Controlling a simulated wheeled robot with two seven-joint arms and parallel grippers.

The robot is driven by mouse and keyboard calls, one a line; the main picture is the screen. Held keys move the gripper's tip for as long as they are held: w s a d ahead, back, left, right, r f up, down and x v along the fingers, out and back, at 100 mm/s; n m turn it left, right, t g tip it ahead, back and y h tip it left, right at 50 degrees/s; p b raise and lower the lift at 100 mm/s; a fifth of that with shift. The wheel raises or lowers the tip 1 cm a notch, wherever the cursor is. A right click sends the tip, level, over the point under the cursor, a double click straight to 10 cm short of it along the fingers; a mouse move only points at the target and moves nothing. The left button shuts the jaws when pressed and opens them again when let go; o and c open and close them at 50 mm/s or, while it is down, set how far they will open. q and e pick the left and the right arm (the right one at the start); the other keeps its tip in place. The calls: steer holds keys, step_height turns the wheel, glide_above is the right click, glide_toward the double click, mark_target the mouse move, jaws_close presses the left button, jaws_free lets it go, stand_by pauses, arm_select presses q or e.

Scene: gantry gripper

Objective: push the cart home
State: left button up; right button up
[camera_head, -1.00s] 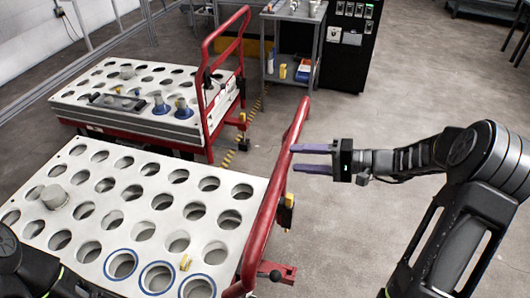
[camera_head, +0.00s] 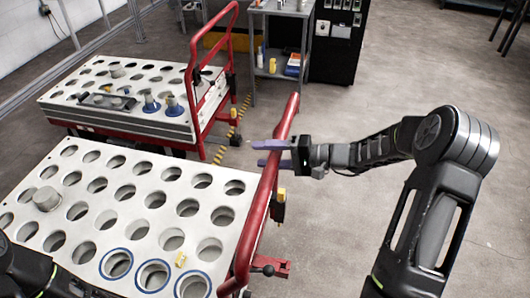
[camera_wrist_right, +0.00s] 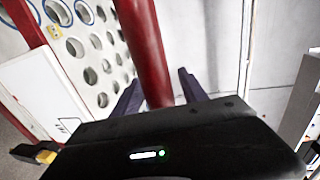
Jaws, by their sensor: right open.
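The near cart has a white top (camera_head: 150,182) with rows of round holes and a red push handle (camera_head: 247,232) along its right side. My right gripper (camera_head: 256,154) is open at the upper part of this handle, its purple fingers reaching across the bar from the right. In the right wrist view, the red bar (camera_wrist_right: 141,38) runs between the two open fingers (camera_wrist_right: 158,88); contact cannot be told. My left arm shows at the lower left, but its gripper is out of view.
A second cart (camera_head: 120,125) with a red handle (camera_head: 193,75) stands behind the near one. A grey shelf trolley (camera_head: 283,85) and a black cabinet (camera_head: 337,45) are at the back. The floor (camera_head: 335,215) right of the cart is clear apart from my arm.

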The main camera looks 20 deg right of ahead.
jaws_close()
stand_by(0.6)
stand_by(0.9)
